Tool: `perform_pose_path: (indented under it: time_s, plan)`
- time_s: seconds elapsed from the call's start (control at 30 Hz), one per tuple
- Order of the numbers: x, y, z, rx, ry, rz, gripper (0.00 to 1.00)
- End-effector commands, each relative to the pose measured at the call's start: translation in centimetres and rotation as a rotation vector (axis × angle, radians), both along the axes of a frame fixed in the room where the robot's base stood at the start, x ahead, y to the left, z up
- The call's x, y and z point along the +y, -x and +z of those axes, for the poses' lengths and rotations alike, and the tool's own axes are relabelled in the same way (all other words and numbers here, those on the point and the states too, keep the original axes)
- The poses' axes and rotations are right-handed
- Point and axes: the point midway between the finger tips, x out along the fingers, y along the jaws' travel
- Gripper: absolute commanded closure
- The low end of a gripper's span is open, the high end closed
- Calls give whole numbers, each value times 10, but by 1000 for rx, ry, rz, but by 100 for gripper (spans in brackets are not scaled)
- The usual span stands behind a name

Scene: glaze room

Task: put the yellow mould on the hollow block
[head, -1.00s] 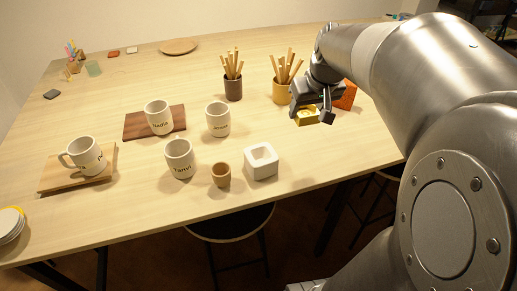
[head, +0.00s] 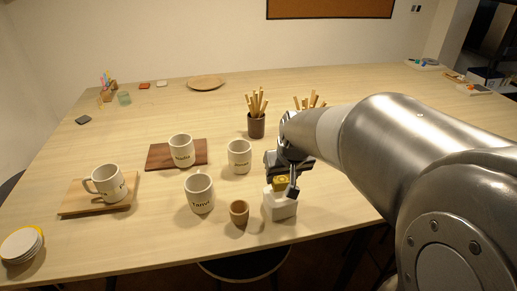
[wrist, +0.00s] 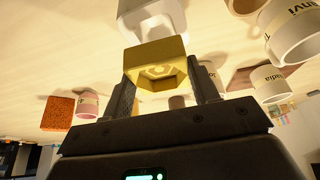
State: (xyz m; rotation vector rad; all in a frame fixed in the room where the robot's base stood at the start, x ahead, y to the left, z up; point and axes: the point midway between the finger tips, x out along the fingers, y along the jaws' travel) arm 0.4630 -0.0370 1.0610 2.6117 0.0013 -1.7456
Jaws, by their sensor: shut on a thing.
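My gripper (head: 281,187) is shut on the yellow mould (head: 281,182), a small yellow piece with a hollow in its face. In the wrist view, the mould (wrist: 157,66) sits between the two fingers (wrist: 160,92). The white hollow block (head: 280,207) stands on the table near its front edge. In the head view, the mould overlaps the block's top, and the block's opening is hidden. In the wrist view, the block (wrist: 152,18) shows just beyond the mould. I cannot tell whether they touch.
A small brown cup (head: 239,212) stands close left of the block. White mugs (head: 200,193) (head: 239,156) stand further left, others on a dark board (head: 160,157) and a light board (head: 75,203). A dark pot of sticks (head: 256,125) is behind.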

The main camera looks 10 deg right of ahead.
Motion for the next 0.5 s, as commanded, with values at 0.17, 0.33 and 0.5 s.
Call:
perform_pose_path:
  time_s: [0.17, 0.33, 0.5]
  plan:
    - [2, -1, -19, 4, -1, -2, 70]
    - [2, -1, -39, 1, 0, -1, 70]
    - [2, -2, -41, -1, 0, -1, 70]
